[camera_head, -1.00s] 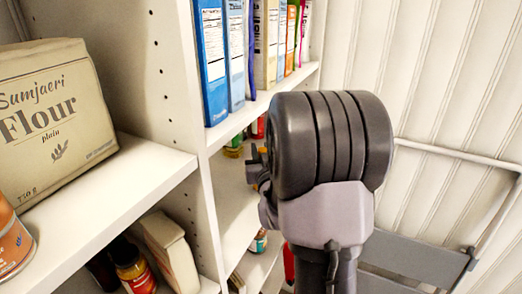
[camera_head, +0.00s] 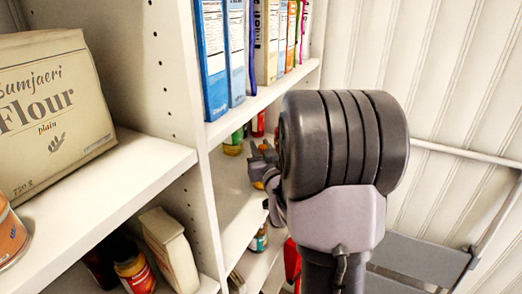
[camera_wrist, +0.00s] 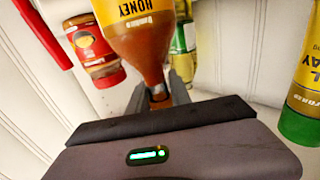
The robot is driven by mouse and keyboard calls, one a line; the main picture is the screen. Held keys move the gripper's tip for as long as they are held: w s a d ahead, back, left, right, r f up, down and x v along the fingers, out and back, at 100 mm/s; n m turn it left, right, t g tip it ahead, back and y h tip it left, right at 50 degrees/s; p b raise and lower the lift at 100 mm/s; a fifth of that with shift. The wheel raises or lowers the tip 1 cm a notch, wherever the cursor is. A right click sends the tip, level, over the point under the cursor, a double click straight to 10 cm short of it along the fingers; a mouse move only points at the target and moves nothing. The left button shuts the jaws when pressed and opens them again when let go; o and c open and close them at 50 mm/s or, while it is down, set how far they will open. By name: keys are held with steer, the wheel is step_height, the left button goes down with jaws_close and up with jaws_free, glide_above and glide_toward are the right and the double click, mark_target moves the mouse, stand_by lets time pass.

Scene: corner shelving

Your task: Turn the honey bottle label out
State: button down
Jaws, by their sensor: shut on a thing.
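The honey bottle (camera_wrist: 138,45) shows in the wrist view at the top middle, upside down in the picture. It is amber with a yellow label reading HONEY, and that label faces the wrist camera. My gripper (camera_wrist: 160,95) is shut on the bottle's narrow end, with a finger on either side. In the head view my gripper (camera_head: 262,165) is at the middle shelf, mostly hidden behind my wrist. The honey bottle cannot be told apart clearly there.
In the wrist view a red-labelled jar (camera_wrist: 93,50) stands left of the bottle, a green-and-yellow bottle (camera_wrist: 183,40) behind it, and a yellow-and-green container (camera_wrist: 303,95) at right. In the head view, boxes (camera_head: 212,60) line the shelf above, and a step ladder (camera_head: 425,258) stands at right.

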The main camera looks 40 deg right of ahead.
steer(key=shift+a+n+t+y, duration=0.1)
steer(key=shift+n+t+y, duration=0.25)
steer(key=shift+y, duration=0.25)
steer(key=shift+n+y+b, duration=0.45)
steer(key=shift+y, duration=0.15)
steer(key=shift+w+a+n+t+y, duration=0.15)
steer(key=shift+n+t+y, duration=0.2)
steer(key=shift+n+y, duration=0.25)
steer(key=shift+y, duration=0.3)
